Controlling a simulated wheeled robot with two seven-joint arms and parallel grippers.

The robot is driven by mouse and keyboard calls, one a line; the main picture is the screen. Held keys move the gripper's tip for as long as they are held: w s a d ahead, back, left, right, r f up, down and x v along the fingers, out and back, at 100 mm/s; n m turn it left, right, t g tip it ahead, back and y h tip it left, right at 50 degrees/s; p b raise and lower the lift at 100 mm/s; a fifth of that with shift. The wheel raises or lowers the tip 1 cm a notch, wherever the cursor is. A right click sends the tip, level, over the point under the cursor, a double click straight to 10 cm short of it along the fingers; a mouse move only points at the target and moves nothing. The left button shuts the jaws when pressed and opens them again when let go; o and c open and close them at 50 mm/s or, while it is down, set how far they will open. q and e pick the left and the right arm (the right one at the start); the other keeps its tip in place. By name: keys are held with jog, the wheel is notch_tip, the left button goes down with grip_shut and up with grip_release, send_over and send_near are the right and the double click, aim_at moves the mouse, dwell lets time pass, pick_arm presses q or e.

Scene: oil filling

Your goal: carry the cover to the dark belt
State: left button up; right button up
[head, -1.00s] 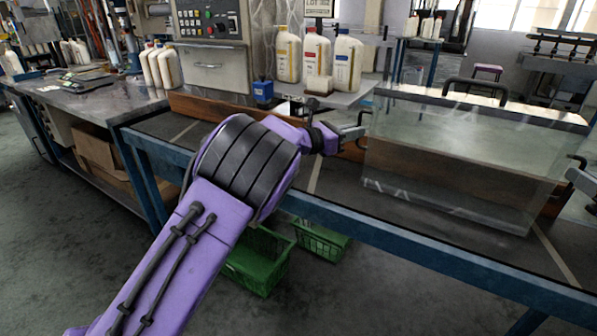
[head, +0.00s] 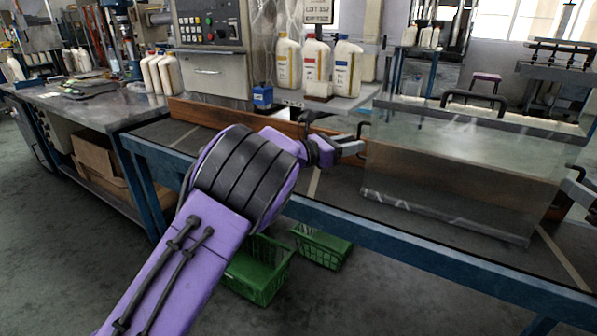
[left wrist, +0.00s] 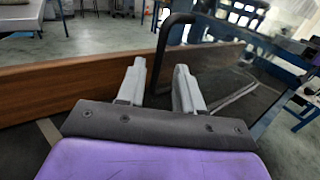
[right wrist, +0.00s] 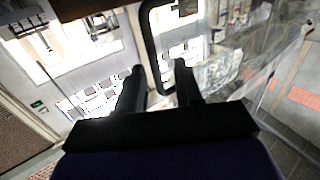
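The clear box-shaped cover (head: 450,170) appears to rest on the dark belt (head: 240,150), its bottom edge along the belt surface. Black handles are on its sides. My left gripper (head: 362,148) is at the left handle. In the left wrist view, the fingers (left wrist: 158,80) stand apart around that handle (left wrist: 163,45), with gaps visible. My right gripper (head: 568,182) is at the cover's right side, partly cut off by the frame. In the right wrist view, its fingers (right wrist: 160,75) stand apart on either side of the handle (right wrist: 150,50).
A wooden rail (head: 215,112) runs along the belt's back. Bottles (head: 318,62) and a blue box (head: 263,96) stand behind it. The blue frame (head: 400,235) edges the belt in front. Green baskets (head: 322,247) are on the floor below. The belt left of the cover is clear.

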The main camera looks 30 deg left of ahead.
pick_arm(q)
jog(key=v, duration=1.1)
pick_arm(e)
jog(key=v, duration=1.2)
pick_arm(q)
jog(key=shift+d, duration=0.1)
